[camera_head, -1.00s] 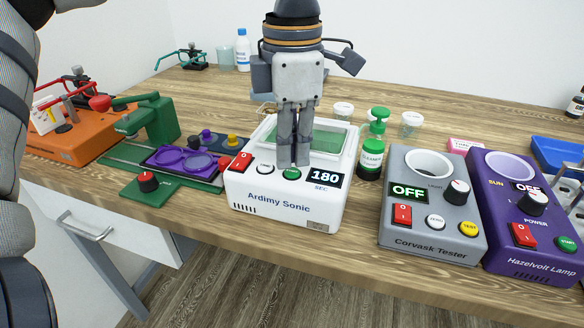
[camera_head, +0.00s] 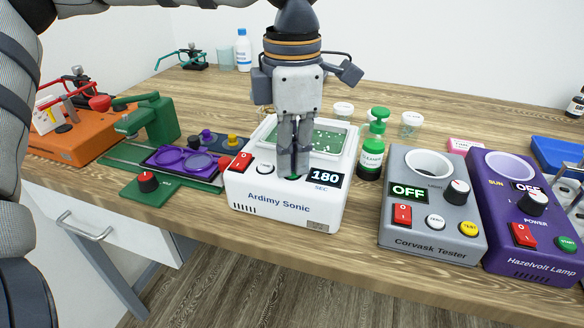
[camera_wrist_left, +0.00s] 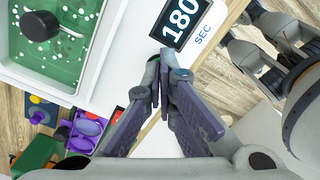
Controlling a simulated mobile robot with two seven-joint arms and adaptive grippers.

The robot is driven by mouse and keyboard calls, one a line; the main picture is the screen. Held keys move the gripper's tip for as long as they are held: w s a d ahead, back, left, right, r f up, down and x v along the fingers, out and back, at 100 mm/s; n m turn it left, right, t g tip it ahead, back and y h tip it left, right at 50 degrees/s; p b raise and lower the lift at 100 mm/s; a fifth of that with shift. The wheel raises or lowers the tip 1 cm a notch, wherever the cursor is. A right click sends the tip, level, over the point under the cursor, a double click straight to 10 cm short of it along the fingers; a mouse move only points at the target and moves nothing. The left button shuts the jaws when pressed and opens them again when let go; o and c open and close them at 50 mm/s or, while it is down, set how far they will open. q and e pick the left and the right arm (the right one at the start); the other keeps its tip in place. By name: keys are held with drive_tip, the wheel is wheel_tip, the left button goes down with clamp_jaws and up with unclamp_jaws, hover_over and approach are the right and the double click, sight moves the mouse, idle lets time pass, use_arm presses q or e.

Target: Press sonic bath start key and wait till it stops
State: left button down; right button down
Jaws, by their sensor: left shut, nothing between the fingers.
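The sonic bath (camera_head: 265,207) is a white box labelled Ardimy Sonic, with a red switch (camera_head: 240,161), a white key (camera_head: 264,169) and a display (camera_head: 324,178) reading 180 SEC. Its green start key (camera_wrist_left: 153,59) peeks out beside my left fingertips in the left wrist view and is mostly hidden in the head view. My left gripper (camera_head: 294,174) is shut and empty, pointing down with its tips on or just above that key; contact cannot be told. The tank's green liquid (camera_wrist_left: 68,42) shows white specks. My right gripper (camera_wrist_left: 238,32) appears at the wrist view's upper right, fingers apart.
A grey Corvask Tester (camera_head: 430,243) and a purple Hazelvolt Lamp (camera_head: 527,262) stand to the right, both showing OFF. A green device with purple trays (camera_head: 180,160) sits left.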

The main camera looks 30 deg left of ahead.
use_arm(q)
wheel_tip(320, 180, up, 8)
idle(0.7)
idle(0.3)
